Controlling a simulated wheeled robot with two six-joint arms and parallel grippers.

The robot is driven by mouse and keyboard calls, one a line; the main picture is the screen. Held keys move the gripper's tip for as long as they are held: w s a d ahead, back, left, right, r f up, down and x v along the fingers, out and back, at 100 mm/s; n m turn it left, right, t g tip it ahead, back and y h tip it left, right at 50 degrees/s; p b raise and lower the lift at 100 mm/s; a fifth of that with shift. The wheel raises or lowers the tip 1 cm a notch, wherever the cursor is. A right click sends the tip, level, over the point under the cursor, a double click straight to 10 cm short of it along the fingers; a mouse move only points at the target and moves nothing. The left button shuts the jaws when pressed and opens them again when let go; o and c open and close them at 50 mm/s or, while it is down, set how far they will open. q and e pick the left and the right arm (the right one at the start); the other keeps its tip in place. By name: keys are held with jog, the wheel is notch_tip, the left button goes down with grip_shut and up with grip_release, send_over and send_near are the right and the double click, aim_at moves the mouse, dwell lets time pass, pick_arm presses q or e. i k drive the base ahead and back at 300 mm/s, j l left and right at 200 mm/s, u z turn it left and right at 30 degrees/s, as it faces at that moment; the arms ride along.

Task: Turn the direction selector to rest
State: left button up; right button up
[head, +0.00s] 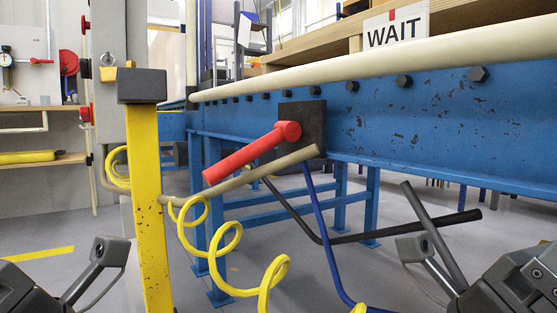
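A red lever handle (245,158) sticks out from a dark square plate (304,122) on the side of the blue beam. It slants down to the left, and its red hub sits on the plate. It carries no readable label. A beige rod (255,172) crosses just below it, and I cannot tell whether they touch.
A yellow post (146,210) with a grey cap stands left of the lever. A yellow coiled hose (222,240) and a blue hose (322,222) hang below. A dark bar (428,225) rises at the right. A WAIT sign (396,27) stands above the blue beam (430,110).

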aim_at(86, 72)
jog(key=j+u, duration=0.5)
jog(key=j, duration=0.8)
jog(key=i, duration=0.05)
